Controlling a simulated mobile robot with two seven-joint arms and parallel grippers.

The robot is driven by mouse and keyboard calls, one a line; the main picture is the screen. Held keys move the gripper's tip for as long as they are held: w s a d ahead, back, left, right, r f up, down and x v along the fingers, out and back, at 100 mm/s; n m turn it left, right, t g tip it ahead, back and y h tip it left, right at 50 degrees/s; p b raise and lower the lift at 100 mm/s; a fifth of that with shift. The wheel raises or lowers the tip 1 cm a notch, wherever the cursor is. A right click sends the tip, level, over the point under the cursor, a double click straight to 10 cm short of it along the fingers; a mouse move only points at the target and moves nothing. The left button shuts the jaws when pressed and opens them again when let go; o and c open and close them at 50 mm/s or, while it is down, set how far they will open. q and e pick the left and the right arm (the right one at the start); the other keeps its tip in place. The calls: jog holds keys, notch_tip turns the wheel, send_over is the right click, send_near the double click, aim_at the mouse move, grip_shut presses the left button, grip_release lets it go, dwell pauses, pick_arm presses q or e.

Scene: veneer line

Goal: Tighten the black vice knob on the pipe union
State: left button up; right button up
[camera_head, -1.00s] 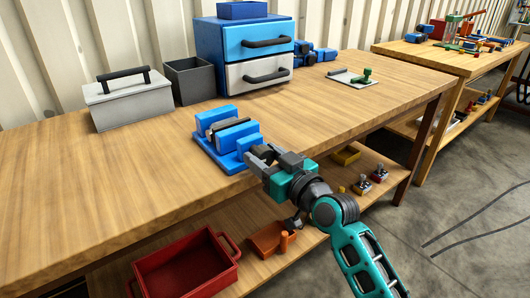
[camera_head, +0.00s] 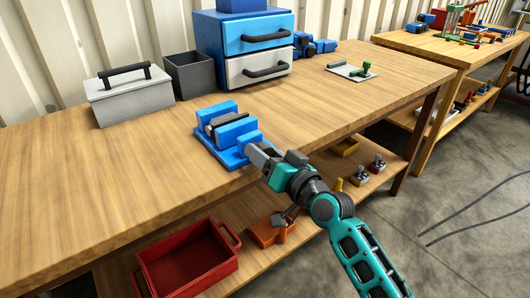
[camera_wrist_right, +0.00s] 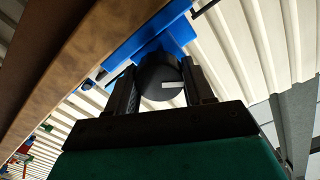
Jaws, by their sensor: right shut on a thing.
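The blue vice (camera_head: 226,133) stands on the workbench near its front edge. A grey piece, perhaps the pipe union (camera_head: 228,126), sits between its jaws. My right gripper (camera_head: 256,155) is at the front of the vice. In the right wrist view the black knob (camera_wrist_right: 158,78), with a light mark on its face, is between the two fingers of my right gripper (camera_wrist_right: 160,90), which is shut on it. The blue vice body (camera_wrist_right: 150,35) shows behind the knob. In the head view the gripper hides the knob. My left gripper is not in view.
A grey toolbox (camera_head: 128,97), a dark open bin (camera_head: 190,74) and a blue drawer cabinet (camera_head: 250,45) stand behind the vice. A red crate (camera_head: 190,262) is on the lower shelf. The bench top (camera_head: 90,170) left of the vice is clear.

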jog(key=shift+w+d+r+m, duration=0.15)
jog(key=shift+r+m, duration=0.15)
jog(key=shift+r, duration=0.2)
dwell(0.7)
dwell(0.3)
jog(key=o, duration=1)
jog(key=shift+f, duration=0.3)
jog(key=p+v, duration=0.1)
jog(key=v, duration=1.2)
